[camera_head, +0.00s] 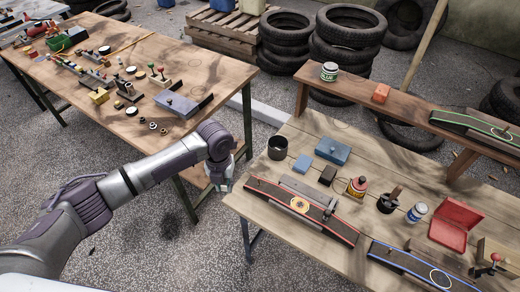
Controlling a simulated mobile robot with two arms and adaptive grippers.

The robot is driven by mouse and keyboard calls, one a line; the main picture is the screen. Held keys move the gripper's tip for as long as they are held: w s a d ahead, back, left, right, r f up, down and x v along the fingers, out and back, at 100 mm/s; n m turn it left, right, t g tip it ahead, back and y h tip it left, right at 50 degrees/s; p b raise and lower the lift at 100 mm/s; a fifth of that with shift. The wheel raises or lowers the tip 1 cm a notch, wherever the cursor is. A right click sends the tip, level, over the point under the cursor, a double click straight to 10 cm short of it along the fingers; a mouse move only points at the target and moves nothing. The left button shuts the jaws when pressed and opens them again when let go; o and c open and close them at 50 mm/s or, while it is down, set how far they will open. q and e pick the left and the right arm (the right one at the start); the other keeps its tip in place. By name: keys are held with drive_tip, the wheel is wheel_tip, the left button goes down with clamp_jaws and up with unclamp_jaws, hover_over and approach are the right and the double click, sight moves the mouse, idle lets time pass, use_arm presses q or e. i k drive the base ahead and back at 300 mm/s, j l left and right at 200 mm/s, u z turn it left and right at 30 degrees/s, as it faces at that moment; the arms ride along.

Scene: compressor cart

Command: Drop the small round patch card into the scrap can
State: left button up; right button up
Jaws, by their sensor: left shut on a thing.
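My left gripper (221,178) is beside the left edge of the near wooden table. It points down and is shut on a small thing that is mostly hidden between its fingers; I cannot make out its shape. A dark open can (278,147), which looks like the scrap can, stands upright at the table's back left corner, to the right of my gripper and apart from it. I cannot clearly pick out the small round patch card. A yellow-orange round patch (299,203) lies on the red-edged strip (325,222). My right gripper is not in view.
The near table (290,240) also holds blue boxes (333,152), a red-yellow bottle (356,186), a white-blue jar (417,212), an open red case (455,222) and a blue-edged strip (415,266). A raised shelf (350,88) runs behind. Another workbench (190,65) stands left.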

sight(282, 153)
drive_tip(key=i+j+z, duration=0.55)
drive_tip(key=i, duration=0.25)
